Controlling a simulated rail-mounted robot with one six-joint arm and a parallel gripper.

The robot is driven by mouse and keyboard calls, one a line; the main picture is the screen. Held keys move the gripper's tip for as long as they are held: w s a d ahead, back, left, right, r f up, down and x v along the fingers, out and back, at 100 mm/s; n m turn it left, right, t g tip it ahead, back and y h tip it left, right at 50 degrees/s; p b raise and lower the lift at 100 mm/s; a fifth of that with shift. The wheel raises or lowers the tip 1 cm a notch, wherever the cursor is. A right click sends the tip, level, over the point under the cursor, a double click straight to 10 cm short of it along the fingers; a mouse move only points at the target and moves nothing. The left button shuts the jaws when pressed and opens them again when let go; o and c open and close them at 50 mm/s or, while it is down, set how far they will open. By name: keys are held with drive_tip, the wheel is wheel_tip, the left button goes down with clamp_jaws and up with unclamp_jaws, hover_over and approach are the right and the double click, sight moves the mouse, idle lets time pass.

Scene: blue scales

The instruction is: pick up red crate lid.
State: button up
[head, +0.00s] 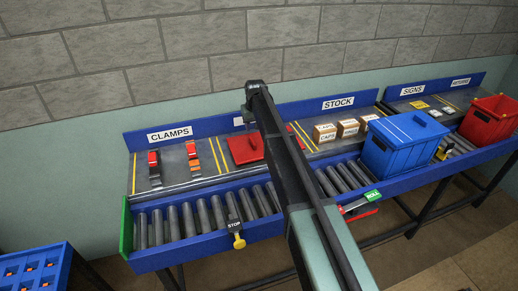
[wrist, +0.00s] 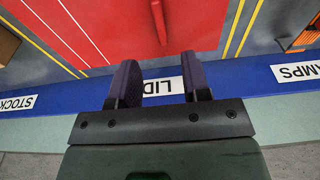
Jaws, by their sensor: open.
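The red crate lid (head: 243,152) lies flat on the grey shelf between the CLAMPS and STOCK sections, partly hidden behind my arm. In the wrist view the red lid (wrist: 95,25) fills much of the upper part, with pale lines along it and a raised red handle (wrist: 158,20) near the top middle. My gripper (wrist: 160,82) is open and empty. Its two dark fingers are spread in front of the blue back strip with the LID label, and the handle appears beyond the fingertips. In the head view my arm hides the fingers.
Orange-and-black clamps (head: 193,157) lie left of the lid; small cartons (head: 325,133) stand to its right. A closed blue crate (head: 400,150) and an open red crate (head: 487,125) stand farther right. The roller conveyor (head: 190,222) in front is bare at left.

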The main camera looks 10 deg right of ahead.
sight(253, 141)
drive_tip(key=f+b, duration=0.2)
drive_tip(key=f, duration=0.1)
drive_tip(key=w+f+b, duration=0.1)
drive_tip(key=f+b, duration=0.5)
drive_tip(key=shift+w+a+f, duration=0.1)
drive_tip(key=shift+w+f, duration=0.15)
drive_tip(key=shift+w, duration=0.05)
drive_tip(key=shift+r, duration=0.25)
drive_tip(key=shift+p, duration=0.3)
clamp_jaws()
